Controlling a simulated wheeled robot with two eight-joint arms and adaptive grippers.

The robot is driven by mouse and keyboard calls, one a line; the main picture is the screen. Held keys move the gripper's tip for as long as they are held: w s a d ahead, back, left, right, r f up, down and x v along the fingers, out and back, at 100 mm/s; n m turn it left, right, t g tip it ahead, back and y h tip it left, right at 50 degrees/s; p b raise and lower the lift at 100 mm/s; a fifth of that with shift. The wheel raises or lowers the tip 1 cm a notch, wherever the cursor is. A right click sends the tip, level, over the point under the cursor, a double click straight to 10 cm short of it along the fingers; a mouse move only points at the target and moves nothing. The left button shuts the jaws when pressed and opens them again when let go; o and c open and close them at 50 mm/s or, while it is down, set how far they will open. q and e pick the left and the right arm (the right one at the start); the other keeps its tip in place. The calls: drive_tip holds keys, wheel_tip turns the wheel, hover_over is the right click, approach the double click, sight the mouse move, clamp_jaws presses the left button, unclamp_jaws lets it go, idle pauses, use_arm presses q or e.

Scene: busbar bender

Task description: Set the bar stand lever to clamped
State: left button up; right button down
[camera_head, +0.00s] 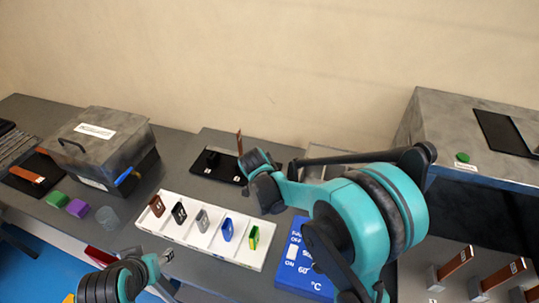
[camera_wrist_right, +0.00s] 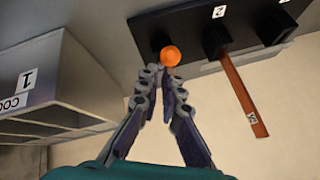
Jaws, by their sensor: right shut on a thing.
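The bar stand (camera_head: 217,166) is a black plate with dark posts on the bench, and it also shows at the top of the right wrist view (camera_wrist_right: 205,38). A copper bar (camera_wrist_right: 240,95) stands in one post, next to a label 2. The lever's orange ball knob (camera_wrist_right: 170,56) is at the tips of my right gripper (camera_wrist_right: 163,72), whose fingers converge and are shut on it. In the head view my right gripper (camera_head: 262,180) covers the stand's right side and hides the knob. My left gripper (camera_head: 160,260) is low at the left, far from the stand; its jaws are too small to judge.
A white tray (camera_head: 262,262) with several coloured pieces lies in front of the stand. A blue switch panel (camera_head: 297,252) is beside it. A grey lidded box (camera_head: 103,128) stands left, and a grey bin (camera_wrist_right: 60,80) is close to my right gripper.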

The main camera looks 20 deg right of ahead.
drive_tip(key=d+p+v, duration=0.1)
drive_tip(key=p+v, duration=0.3)
drive_tip(key=v, duration=0.7)
drive_tip(key=shift+s+d+r, duration=0.25)
drive_tip(key=shift+s+r, duration=0.05)
drive_tip(key=s+d+f+n+y+b, duration=0.1)
drive_tip(key=s+n, duration=0.4)
drive_tip(key=s, duration=0.5)
drive_tip(key=s+d+f+n+y+b, duration=0.1)
drive_tip(key=s+f+n+b, duration=0.2)
drive_tip(key=s+n+b, duration=0.3)
drive_tip(key=s, duration=0.4)
drive_tip(key=shift+d+n+t+y, duration=0.3)
drive_tip(key=shift+d+y, duration=0.1)
